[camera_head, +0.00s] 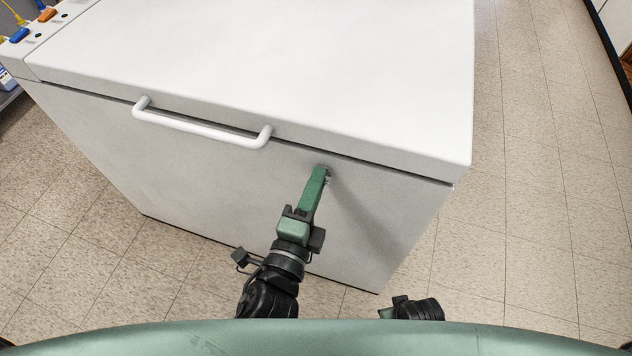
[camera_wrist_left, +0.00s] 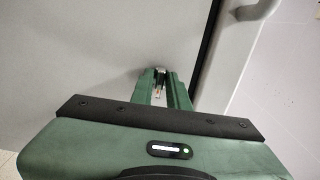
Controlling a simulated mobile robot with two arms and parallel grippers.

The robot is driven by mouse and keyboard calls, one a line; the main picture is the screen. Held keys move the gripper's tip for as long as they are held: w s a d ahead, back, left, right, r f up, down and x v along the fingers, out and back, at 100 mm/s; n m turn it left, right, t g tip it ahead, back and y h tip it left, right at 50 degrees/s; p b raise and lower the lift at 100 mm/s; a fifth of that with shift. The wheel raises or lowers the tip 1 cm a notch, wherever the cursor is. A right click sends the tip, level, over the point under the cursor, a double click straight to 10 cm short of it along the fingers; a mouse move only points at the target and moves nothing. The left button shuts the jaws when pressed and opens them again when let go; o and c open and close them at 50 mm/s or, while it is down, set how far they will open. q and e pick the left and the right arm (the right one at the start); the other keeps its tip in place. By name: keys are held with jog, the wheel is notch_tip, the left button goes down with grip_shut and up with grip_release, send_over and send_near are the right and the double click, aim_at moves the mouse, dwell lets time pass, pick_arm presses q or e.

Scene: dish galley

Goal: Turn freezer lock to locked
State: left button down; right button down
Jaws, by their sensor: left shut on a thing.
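The white chest freezer (camera_head: 230,190) stands in front of me, its lid (camera_head: 280,60) down. The freezer lock is a small metal piece on the front face, below the lid's edge and right of the handle, mostly hidden by my fingers. My left gripper (camera_head: 324,174) reaches up to it and is shut on the lock. In the left wrist view, the green fingers (camera_wrist_left: 168,75) close around the small metal lock (camera_wrist_left: 160,71) against the freezer's face. I cannot tell which way the lock is turned. Part of my right arm (camera_head: 412,309) shows at the bottom; its gripper is out of view.
A white bar handle (camera_head: 200,127) sticks out from the freezer's front, left of my gripper. A ledge with blue, orange and yellow items (camera_head: 47,14) is at the top left. The tiled floor (camera_head: 540,200) is clear to the right.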

dwell(0.4)
pick_arm(q)
jog(key=c, duration=1.5)
grip_release()
pick_arm(e)
jog(key=shift+w, duration=0.1)
